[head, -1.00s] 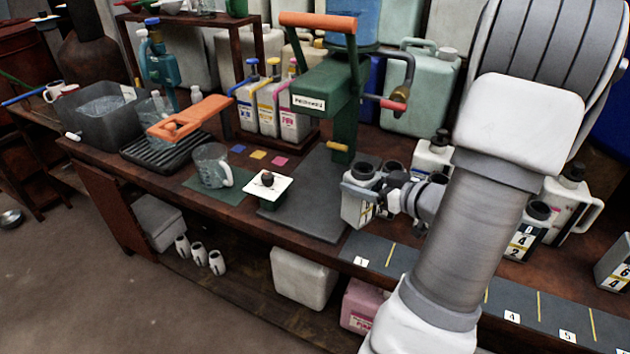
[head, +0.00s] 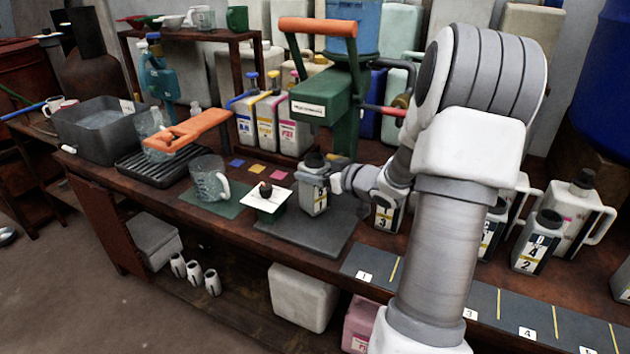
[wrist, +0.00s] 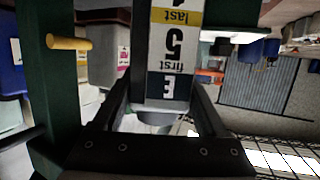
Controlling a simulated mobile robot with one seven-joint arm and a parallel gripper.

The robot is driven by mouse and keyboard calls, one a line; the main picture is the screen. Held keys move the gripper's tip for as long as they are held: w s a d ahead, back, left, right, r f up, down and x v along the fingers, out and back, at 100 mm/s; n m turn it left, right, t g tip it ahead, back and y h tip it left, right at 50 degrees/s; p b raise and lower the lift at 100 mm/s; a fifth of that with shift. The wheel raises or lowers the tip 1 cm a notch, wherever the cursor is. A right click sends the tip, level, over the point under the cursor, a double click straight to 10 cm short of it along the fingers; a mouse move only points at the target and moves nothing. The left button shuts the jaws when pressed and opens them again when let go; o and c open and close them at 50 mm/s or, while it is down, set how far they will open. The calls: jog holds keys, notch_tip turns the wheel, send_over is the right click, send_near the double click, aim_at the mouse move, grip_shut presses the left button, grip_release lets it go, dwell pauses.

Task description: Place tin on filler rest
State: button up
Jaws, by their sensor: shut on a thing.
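My gripper (head: 332,178) is shut on a pale tin (head: 313,196) with a dark cap. The tin is upright over the dark grey plate (head: 300,238) at the foot of the green filler (head: 325,95), which appears to be the filler rest. I cannot tell whether the tin's base touches the plate. In the wrist view the tin (wrist: 170,68) is between my two fingers (wrist: 162,108), its label upside down with "5", "last" and "first". The filler's green post (wrist: 62,85) with a yellow peg stands to the left there.
A white square plate with a dark knob (head: 281,203) stands just left of the tin. A clear jug (head: 208,182) is farther left. Several labelled tins, including one marked 4 and 2 (head: 538,243), stand right of my arm. A numbered strip (head: 500,305) runs along the front edge.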

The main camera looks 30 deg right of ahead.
jog(key=shift+f, duration=0.45)
jog(key=shift+f, duration=0.15)
jog(key=o, duration=1.3)
jog(key=shift+o, duration=0.2)
jog(key=shift+r, duration=0.2)
jog(key=p+v, duration=0.3)
jog(key=v, duration=0.9)
jog(key=shift+p, duration=0.4)
jog(key=shift+f, duration=0.1)
